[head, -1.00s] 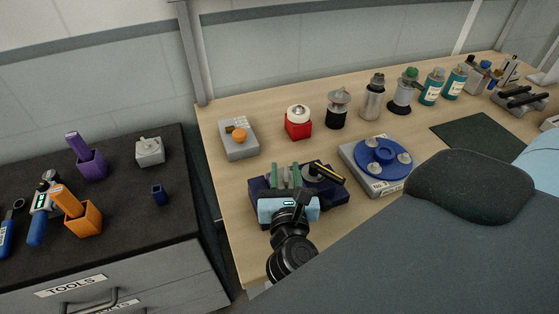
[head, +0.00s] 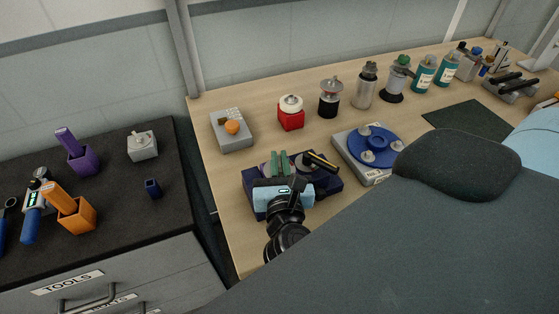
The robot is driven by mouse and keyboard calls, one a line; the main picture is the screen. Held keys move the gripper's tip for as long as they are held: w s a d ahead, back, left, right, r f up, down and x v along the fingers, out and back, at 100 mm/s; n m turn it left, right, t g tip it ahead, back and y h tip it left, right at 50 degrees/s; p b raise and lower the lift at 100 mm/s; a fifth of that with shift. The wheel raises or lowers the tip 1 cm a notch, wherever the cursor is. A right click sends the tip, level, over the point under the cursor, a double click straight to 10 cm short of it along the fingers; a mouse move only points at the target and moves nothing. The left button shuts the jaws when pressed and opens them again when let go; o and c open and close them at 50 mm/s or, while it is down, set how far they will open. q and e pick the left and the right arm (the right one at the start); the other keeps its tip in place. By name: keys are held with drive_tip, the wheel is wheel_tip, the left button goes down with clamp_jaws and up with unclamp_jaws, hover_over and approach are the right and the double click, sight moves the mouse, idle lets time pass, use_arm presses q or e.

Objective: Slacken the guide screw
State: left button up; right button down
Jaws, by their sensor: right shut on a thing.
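My right gripper (head: 280,164) reaches over a dark navy block (head: 328,187) on the wooden bench, coming from the front. Its light blue body and black wrist hide the front middle of the block. Its two green fingers stand close together, shut on a small part at the block, which I take for the guide screw; the fingers and body hide it. A black-and-yellow bar (head: 321,162) lies tilted on the block, just right of the fingers. My left gripper is not in view.
A grey base with a blue disc (head: 382,136) stands close to the right. A grey box with an orange knob (head: 232,127), a red unit (head: 290,120) and several bottles stand behind. A black-topped tool cabinet (head: 115,205) is at left. My grey arm covers the lower right.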

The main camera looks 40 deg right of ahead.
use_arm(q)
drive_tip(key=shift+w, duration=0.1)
use_arm(e)
drive_tip(key=shift+f+n+y, duration=0.1)
drive_tip(key=shift+n+y, duration=0.2)
drive_tip(key=shift+y, duration=0.1)
drive_tip(key=n+t+y, duration=0.1)
drive_tip(key=y, duration=0.1)
drive_tip(key=shift+n+t+y+p, duration=0.3)
drive_tip(key=shift+n+p, duration=0.05)
drive_tip(key=shift+n, duration=0.05)
drive_tip(key=n+t+y+p, duration=0.1)
drive_tip(key=n+y, duration=0.1)
drive_tip(key=y, duration=0.2)
drive_tip(key=shift+n, duration=0.4)
drive_tip(key=shift+n+y+p, duration=0.4)
drive_tip(key=shift+n+y, duration=0.2)
drive_tip(key=shift+y, duration=0.5)
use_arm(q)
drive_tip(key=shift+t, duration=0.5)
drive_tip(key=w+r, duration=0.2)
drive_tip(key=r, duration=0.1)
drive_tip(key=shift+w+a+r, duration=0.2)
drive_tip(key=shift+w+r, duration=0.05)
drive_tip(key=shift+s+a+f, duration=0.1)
use_arm(e)
drive_tip(key=shift+f+n+y, duration=0.1)
drive_tip(key=shift+n+y, duration=0.2)
drive_tip(key=shift+y, duration=0.1)
